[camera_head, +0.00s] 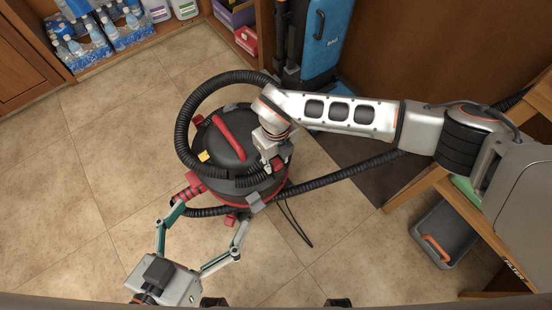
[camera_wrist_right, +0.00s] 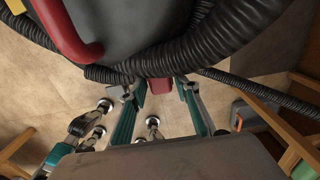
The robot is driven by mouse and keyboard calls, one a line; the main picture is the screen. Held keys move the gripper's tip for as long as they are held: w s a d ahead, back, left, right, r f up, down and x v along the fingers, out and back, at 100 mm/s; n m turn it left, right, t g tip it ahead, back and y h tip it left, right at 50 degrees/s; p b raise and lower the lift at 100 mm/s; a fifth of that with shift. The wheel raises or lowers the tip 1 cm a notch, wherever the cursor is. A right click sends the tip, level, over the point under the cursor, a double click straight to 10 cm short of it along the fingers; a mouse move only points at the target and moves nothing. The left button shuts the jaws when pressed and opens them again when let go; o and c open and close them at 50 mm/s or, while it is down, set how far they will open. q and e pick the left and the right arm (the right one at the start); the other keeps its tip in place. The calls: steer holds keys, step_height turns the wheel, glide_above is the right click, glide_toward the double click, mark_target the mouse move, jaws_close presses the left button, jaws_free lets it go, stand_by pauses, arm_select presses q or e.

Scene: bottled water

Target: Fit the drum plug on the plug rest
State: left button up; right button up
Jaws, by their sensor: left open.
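The red and black drum vacuum (camera_head: 232,145) stands on the tiled floor, with its hose looped over it. A small red part (camera_head: 231,219) shows at the drum's lower front; I cannot tell whether it is the drum plug. I cannot make out the plug rest. My left gripper (camera_head: 210,216) is open in front of the drum, its fingers spread wide and empty. My right gripper (camera_head: 268,170) points down over the drum's right side. In the right wrist view, a red piece (camera_wrist_right: 160,85) shows between its teal fingers (camera_wrist_right: 160,92); whether they touch it is unclear.
The black hose (camera_head: 340,174) runs right from the drum, and a thin cable (camera_head: 297,222) lies on the floor. A grey tray with an orange handle (camera_head: 446,232) stands at the right. Bottled water packs (camera_head: 105,38) fill the upper-left shelf. The left floor is clear.

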arm_select(q)
steer(key=shift+w, duration=0.1)
arm_select(e)
steer(key=shift+r, duration=0.15)
step_height(320, 180, up, 12)
steer(key=shift+f, duration=0.15)
stand_by(0.5)
arm_select(q)
steer(key=w+r+t+p, duration=0.2)
steer(key=r+p, duration=0.3)
steer(key=r, duration=0.6)
steer(key=shift+w+r+m+h+p, duration=0.3)
steer(key=shift+w+r, duration=0.1)
steer(key=shift+w, duration=0.25)
arm_select(e)
step_height(320, 180, up, 10)
